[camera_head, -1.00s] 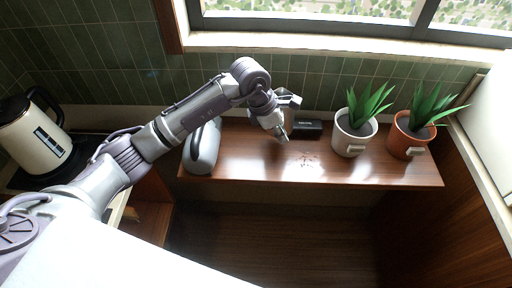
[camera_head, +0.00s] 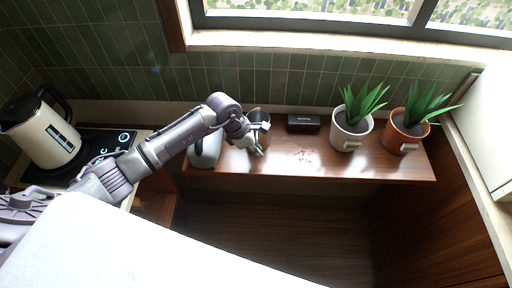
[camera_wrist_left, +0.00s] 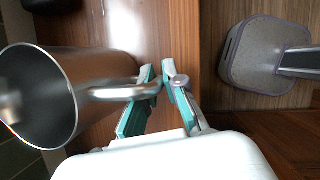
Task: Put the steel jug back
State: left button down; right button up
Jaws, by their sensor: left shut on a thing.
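The steel jug (camera_head: 259,118) is at the back left of the brown wooden shelf (camera_head: 300,165), behind my left gripper (camera_head: 252,146) and partly hidden by it. In the left wrist view the jug (camera_wrist_left: 62,90) shows its open, empty-looking mouth and its looped handle. My left gripper's fingers (camera_wrist_left: 163,78) are shut on the handle there. I cannot tell whether the jug's base touches the shelf. My right gripper is not in view.
A grey rounded object (camera_head: 206,148) stands just left of the gripper. A black box (camera_head: 304,123) and potted plants, white (camera_head: 349,138) and terracotta (camera_head: 402,139), stand to the right. A kettle (camera_head: 45,135) is at far left. The shelf's front middle is clear.

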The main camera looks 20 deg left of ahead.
pick_arm(q)
jog(key=c, duration=1.7)
grip_release()
jog(key=shift+f, duration=0.1)
jog(key=o, duration=0.5)
jog(key=shift+r, duration=0.2)
jog(key=shift+a+r, duration=0.2)
jog(key=shift+r, duration=0.15)
jog(key=shift+b+v, duration=2.05)
jog(key=shift+v, duration=3.55)
jog(key=shift+s+d, duration=0.1)
